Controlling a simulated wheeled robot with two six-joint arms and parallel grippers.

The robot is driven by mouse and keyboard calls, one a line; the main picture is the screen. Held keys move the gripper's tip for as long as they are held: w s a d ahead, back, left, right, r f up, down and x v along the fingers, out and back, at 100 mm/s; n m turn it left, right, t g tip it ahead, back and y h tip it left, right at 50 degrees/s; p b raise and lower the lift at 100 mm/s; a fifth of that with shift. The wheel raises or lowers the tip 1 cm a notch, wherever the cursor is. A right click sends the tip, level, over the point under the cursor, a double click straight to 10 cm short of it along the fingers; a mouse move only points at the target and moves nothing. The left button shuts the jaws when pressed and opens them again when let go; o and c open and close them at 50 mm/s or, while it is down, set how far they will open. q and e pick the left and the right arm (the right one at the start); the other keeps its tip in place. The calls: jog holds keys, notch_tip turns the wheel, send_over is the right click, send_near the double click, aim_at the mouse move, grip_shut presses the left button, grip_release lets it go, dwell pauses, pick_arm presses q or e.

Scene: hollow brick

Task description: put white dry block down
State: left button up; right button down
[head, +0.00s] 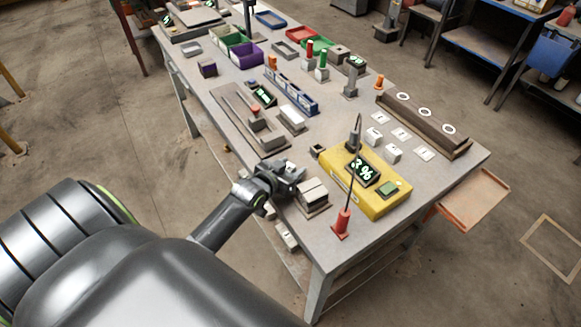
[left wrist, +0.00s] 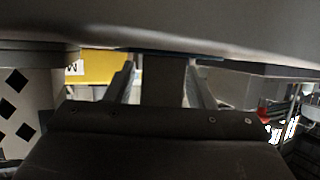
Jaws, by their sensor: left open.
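My left gripper (head: 292,176) is over the table's near edge, open. Small white blocks (head: 374,135) and (head: 393,153) stand among white cards further right. A longer white block (head: 292,116) lies on a grey holder behind the gripper. I cannot tell which is the dry one. The left wrist view is mostly filled by dark gripper parts (left wrist: 163,85). My right gripper is not in view.
A dark rack with white rings (head: 425,122) borders the right side. Bins and trays crowd the far table.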

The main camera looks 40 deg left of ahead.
pick_arm(q)
jog(key=shift+r, duration=0.2)
jog(key=shift+s, duration=0.3)
jog(key=b+v, duration=0.1)
jog(key=v, duration=1)
jog(key=shift+s+r, duration=0.15)
jog(key=shift+r, duration=0.05)
